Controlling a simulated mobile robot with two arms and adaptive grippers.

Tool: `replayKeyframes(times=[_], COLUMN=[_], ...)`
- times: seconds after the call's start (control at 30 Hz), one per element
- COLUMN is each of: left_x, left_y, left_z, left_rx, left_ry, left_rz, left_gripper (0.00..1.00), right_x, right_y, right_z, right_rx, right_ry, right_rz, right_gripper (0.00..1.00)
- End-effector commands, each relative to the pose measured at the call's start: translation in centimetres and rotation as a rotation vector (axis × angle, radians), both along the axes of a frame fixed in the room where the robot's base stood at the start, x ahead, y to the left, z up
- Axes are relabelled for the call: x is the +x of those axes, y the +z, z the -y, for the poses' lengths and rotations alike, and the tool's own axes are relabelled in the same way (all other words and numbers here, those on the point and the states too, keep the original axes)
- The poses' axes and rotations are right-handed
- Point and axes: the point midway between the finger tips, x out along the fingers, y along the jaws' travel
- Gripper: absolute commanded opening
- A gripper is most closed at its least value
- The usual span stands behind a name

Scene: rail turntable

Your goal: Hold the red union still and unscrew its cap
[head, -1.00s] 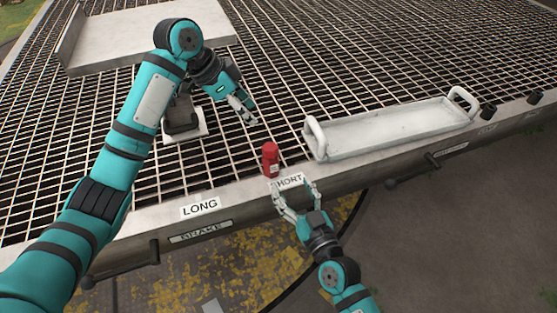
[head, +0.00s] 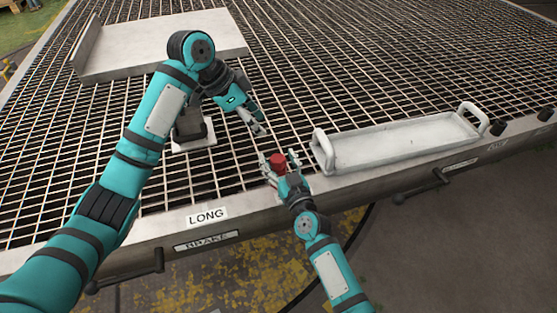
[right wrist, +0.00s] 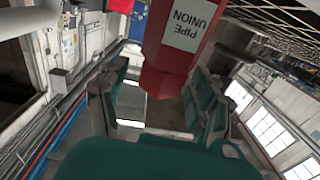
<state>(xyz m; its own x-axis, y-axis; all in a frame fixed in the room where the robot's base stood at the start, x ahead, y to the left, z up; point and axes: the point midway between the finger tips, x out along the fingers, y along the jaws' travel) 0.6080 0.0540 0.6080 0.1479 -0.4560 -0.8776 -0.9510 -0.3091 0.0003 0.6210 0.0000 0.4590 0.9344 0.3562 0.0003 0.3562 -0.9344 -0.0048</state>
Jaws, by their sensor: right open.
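The red union (head: 278,160) stands upright by the near edge of the grating, its lower part hidden by my right gripper. In the right wrist view it is a red body (right wrist: 155,82) with a white "PIPE UNION" label, reading upside down. I cannot make out the cap's seam. My right gripper (head: 279,161) is open, with its fingers on either side of the union; its fingers also show in the right wrist view (right wrist: 160,112). My left gripper (head: 259,131) is just beyond and above the union, apart from it; I cannot tell its opening.
A long white tray (head: 400,146) with raised end handles lies right of the union. A grey stand (head: 192,143) on a light base is behind my left arm. A large pale plate (head: 150,45) lies at the back left. The front rim (head: 150,229) carries a "LONG" label.

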Motion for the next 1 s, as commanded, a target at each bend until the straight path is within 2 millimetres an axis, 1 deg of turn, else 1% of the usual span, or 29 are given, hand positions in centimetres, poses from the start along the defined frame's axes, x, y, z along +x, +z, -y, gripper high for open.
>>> replayKeyframes(times=[0.17,0.2,0.6,0.7,1.0], left_x=[0.0,0.0,0.0,0.0,0.0], left_y=[0.0,0.0,0.0,0.0,0.0], left_z=[0.0,0.01,0.0,0.0,0.0], left_rx=[0.0,0.0,0.0,0.0,0.0], left_ry=[0.0,0.0,0.0,0.0,0.0], left_rz=[0.0,0.0,0.0,0.0,0.0], left_gripper=[0.38,0.38,0.38,0.38,0.38], right_x=[-0.02,-0.01,-0.04,-0.04,-0.05], right_y=[-0.02,-0.03,-0.04,-0.05,-0.06], right_z=[-0.02,-0.01,0.03,0.03,0.04], right_rx=[0.0,0.0,0.0,0.0,0.0], right_ry=[0.0,0.0,0.0,0.0,0.0], right_rz=[0.0,0.0,-0.001,-0.001,-0.001], right_gripper=[0.65,0.63,0.1,0.0,0.0])
